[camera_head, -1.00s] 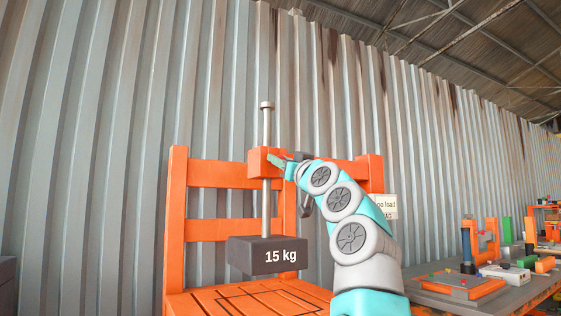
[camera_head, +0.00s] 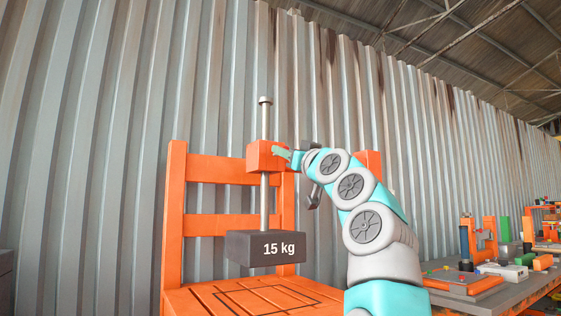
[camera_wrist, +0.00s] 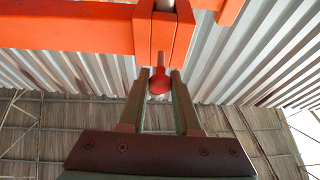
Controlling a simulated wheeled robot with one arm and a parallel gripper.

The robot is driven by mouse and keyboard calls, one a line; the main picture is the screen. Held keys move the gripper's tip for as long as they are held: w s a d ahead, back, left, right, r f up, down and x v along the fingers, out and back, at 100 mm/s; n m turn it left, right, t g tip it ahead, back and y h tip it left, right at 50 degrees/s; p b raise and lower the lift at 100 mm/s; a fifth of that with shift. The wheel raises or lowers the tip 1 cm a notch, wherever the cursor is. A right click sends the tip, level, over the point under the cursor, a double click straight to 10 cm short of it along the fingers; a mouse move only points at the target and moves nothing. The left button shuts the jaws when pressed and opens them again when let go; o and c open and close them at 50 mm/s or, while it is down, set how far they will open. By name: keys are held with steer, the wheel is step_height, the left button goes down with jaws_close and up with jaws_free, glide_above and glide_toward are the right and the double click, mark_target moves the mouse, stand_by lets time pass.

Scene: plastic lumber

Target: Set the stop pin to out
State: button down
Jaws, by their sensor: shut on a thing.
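The stop pin, a red knob on a short stem (camera_wrist: 159,83), sticks out of the orange block (camera_head: 260,155) on the upright frame. My gripper (camera_wrist: 160,76) is shut on the pin, one finger on each side of the knob. In the head view, the gripper (camera_head: 284,153) is at the right side of the block and hides the pin. A grey rod (camera_head: 265,118) passes vertically through the block. A dark 15 kg weight (camera_head: 248,248) is on the rod below the block, above the slatted base.
The orange slatted base (camera_head: 200,302) and posts (camera_head: 174,215) surround the weight. At the right is a bench (camera_head: 510,297) with several coloured items. A corrugated metal wall (camera_head: 90,150) stands behind. Open air lies in front of the frame.

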steer(key=c, duration=0.6)
jaws_free()
steer(key=shift+s, duration=0.1)
steer(key=shift+b+v, duration=2.25)
steer(key=shift+v, duration=1.65)
